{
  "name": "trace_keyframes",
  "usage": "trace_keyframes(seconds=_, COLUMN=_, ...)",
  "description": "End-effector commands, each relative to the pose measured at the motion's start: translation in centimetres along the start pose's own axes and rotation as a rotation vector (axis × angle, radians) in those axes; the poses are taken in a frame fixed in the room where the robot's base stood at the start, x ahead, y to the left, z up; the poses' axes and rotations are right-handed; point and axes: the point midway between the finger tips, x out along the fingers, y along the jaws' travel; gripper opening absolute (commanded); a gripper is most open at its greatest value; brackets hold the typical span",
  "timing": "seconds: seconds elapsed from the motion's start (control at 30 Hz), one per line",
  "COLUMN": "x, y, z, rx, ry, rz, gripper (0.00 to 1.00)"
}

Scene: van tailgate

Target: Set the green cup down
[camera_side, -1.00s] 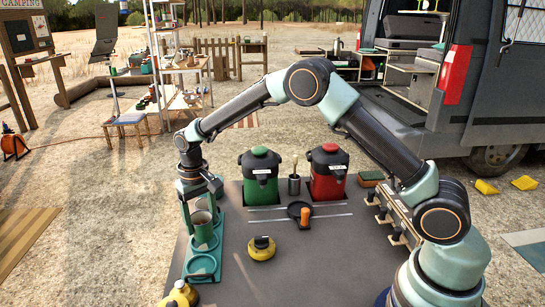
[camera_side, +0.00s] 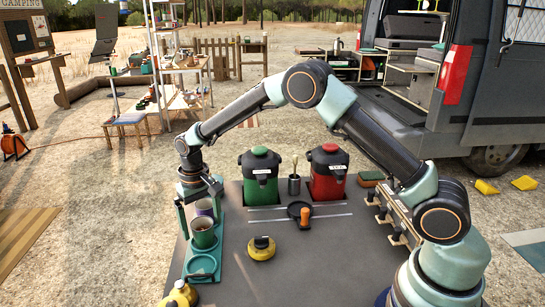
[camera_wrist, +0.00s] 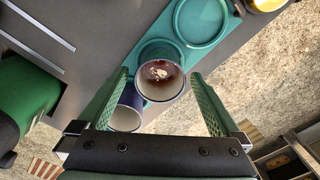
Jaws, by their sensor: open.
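The green cup (camera_side: 203,237) stands upright on the teal cup rack (camera_side: 201,278) at the left edge of the dark table. In the wrist view the green cup (camera_wrist: 160,90) has a pale inside with brown liquid and some light foam. My gripper (camera_side: 200,208) is open above the rack. In the wrist view its green fingers (camera_wrist: 160,76) lie on either side of the cup, with visible gaps. A dark blue cup (camera_wrist: 127,116) stands close by, partly hidden by my gripper; it shows behind the green cup in the side view (camera_side: 205,207).
An empty ring (camera_wrist: 202,20) of the rack lies in front of the green cup. A green jug (camera_side: 260,180) and a red jug (camera_side: 327,178) stand at the back. A yellow round container (camera_side: 261,248) sits to the right.

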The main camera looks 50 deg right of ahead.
Motion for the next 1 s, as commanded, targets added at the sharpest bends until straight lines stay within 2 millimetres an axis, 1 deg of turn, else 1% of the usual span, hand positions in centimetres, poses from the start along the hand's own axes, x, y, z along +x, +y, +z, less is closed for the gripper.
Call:
trace_keyframes(seconds=0.4, x=-8.2, y=0.0, z=-0.1, rx=0.000, ry=0.004, rz=-0.001, gripper=1.00)
trace_keyframes(seconds=0.5, x=-9.7, y=0.0, z=-0.1, rx=0.000, ry=0.004, rz=-0.001, gripper=1.00)
trace_keyframes(seconds=0.73, x=-11.6, y=0.1, z=0.1, rx=-0.001, ry=0.006, rz=-0.002, gripper=1.00)
trace_keyframes(seconds=0.87, x=-13.6, y=0.9, z=0.8, rx=-0.008, ry=0.036, rz=-0.011, gripper=1.00)
trace_keyframes(seconds=0.97, x=-16.0, y=2.2, z=2.2, rx=-0.020, ry=0.078, rz=-0.023, gripper=1.00)
trace_keyframes(seconds=1.0, x=-16.9, y=2.7, z=3.0, rx=-0.025, ry=0.098, rz=-0.027, gripper=1.00)
